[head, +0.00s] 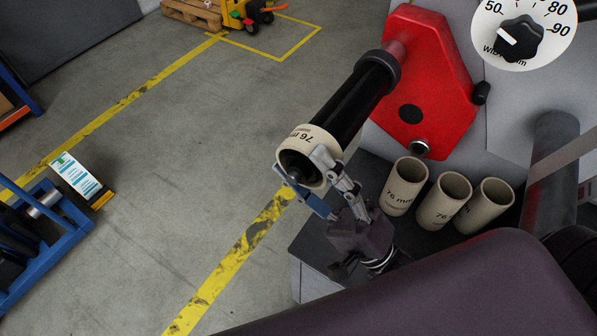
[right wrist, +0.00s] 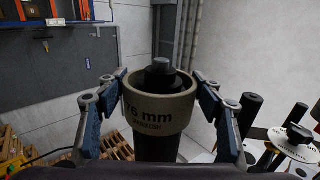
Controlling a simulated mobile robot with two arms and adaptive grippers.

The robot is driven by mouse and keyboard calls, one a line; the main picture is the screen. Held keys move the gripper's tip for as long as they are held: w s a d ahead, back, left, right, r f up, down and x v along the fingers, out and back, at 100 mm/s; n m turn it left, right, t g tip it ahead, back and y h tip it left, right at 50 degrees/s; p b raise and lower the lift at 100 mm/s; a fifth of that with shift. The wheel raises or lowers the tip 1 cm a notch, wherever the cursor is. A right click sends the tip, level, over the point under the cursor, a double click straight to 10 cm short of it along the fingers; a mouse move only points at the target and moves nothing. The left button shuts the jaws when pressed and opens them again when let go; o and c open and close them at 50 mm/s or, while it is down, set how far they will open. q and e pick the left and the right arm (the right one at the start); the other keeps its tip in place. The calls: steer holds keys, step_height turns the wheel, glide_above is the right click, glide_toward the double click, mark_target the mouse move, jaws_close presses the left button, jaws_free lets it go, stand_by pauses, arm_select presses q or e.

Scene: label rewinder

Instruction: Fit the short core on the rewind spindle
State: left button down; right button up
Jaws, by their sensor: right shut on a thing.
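The short core (head: 302,142) is a beige ring marked "76 mm". It sits around the free end of the black rewind spindle (head: 352,100), which projects from a red housing. My right gripper (head: 318,182) is shut on this core from below in the head view. In the right wrist view the core (right wrist: 160,106) is between the two blue-padded fingers, and the spindle's tip (right wrist: 160,76) shows inside its opening. How far the core is along the spindle is hard to tell. My left gripper is not in view.
Several taller beige cores (head: 405,187) stand on a dark ledge right of my right gripper. The red housing (head: 430,75) has black knobs, with a white width dial (head: 550,25) above right. A blue rack (head: 40,255) is at far left. Yellow-lined floor (head: 150,190) is open to the left.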

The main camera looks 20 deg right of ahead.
steer(key=shift+w+d, duration=0.9)
steer(key=shift+d, duration=0.2)
steer(key=shift+w+d, duration=0.85)
steer(key=shift+d, duration=0.25)
steer(key=shift+w+d+b, duration=0.25)
steer(key=shift+w+d, duration=0.7)
steer(key=shift+d, duration=0.25)
steer(key=shift+w+d+b, duration=0.2)
steer(key=shift+w+d, duration=0.7)
steer(key=shift+d, duration=0.3)
steer(key=shift+w+d+b, duration=0.4)
steer(key=shift+w+d, duration=0.5)
steer(key=shift+d, duration=0.2)
steer(key=shift+w+d+b, duration=0.35)
steer(key=shift+w+d, duration=0.5)
steer(key=shift+d, duration=0.3)
steer(key=shift+w+d+b, duration=0.4)
steer(key=shift+w+d, duration=0.5)
steer(key=shift+d, duration=0.2)
steer(key=o, duration=1.2)
steer(key=shift+o, duration=0.2)
steer(key=shift+d+f, duration=0.1)
steer(key=shift+f, duration=0.05)
